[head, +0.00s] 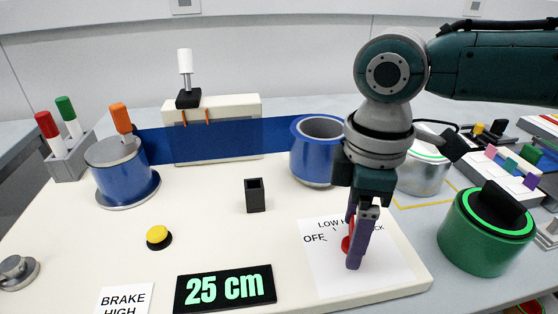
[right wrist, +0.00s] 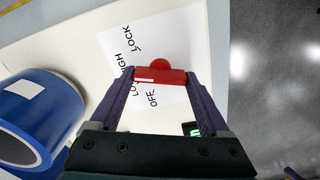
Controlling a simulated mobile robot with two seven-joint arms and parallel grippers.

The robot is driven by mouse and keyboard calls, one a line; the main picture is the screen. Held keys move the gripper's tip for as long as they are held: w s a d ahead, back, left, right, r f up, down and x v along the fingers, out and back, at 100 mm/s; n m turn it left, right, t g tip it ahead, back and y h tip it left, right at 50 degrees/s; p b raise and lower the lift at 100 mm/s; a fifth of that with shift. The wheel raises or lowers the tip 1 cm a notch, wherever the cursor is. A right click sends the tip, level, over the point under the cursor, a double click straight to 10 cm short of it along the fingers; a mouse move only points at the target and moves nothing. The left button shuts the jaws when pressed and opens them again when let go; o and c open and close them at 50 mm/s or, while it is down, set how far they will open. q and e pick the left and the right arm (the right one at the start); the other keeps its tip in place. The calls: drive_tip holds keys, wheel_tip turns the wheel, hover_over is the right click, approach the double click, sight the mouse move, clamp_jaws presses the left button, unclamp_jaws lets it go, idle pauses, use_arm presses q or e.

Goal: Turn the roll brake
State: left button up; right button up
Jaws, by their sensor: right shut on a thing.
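The roll brake is a red knob (head: 346,243) on a white dial sheet (head: 318,276) at the front right of the cream board. The sheet is marked OFF, LOW, HIGH and LOCK; the upper words are partly hidden by my gripper in the head view. My right gripper (head: 355,238) points down and is shut on the knob. The right wrist view shows the red knob (right wrist: 160,75) between both fingertips. I cannot tell which mark the knob points to. A card (head: 124,301) at the front reads BRAKE HIGH. My left gripper is not in view.
A black display (head: 225,288) reads 25 cm. A blue web (head: 220,140) runs between a blue roll (head: 122,171) and a blue cylinder (head: 312,160). A yellow button (head: 158,236) and black holder (head: 255,195) stand mid-board. A green container (head: 470,245) stands right of the board.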

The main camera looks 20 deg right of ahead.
drive_tip(key=c, duration=0.4)
drive_tip(key=shift+r+m+p, duration=0.25)
drive_tip(key=shift+m+p, duration=0.35)
drive_tip(key=shift+p, duration=0.45)
drive_tip(key=shift+c, duration=0.2)
drive_tip(key=m+p, duration=0.5)
drive_tip(key=shift+f+m, duration=0.1)
drive_tip(key=shift+m, duration=0.2)
drive_tip(key=shift+w+m+p, duration=0.1)
drive_tip(key=shift+m+p, duration=0.5)
drive_tip(key=shift+m, duration=0.1)
drive_tip(key=shift+f, duration=0.1)
drive_tip(key=o, duration=1.2)
